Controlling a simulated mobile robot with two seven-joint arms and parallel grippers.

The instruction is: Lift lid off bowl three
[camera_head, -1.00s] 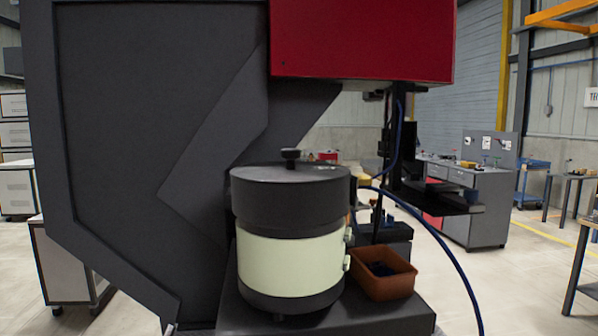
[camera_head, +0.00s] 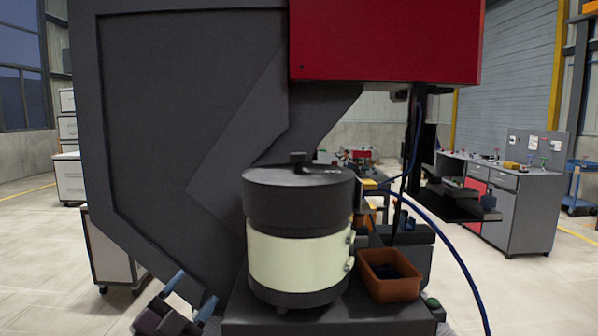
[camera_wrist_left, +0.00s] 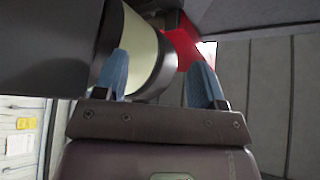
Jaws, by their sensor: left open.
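The bowl (camera_head: 300,263) is a cream-banded drum standing on a dark base. Its dark lid (camera_head: 298,200) sits on top, with a small black knob (camera_head: 298,159) at its centre. My left gripper (camera_head: 192,297) is at the lower left, open and empty, with blue fingers, apart from the bowl and lower than the lid. In the left wrist view the fingers (camera_wrist_left: 163,80) are spread, and the bowl's cream band (camera_wrist_left: 138,50) shows beyond them, tilted in the picture. The knob is not visible there. My right gripper is not in view.
A large dark machine frame (camera_head: 150,130) rises behind the bowl, with a red housing (camera_head: 385,40) overhanging above it. An orange-brown bin (camera_head: 388,288) with dark blue parts stands right of the bowl. A blue hose (camera_head: 450,235) curves down at the right.

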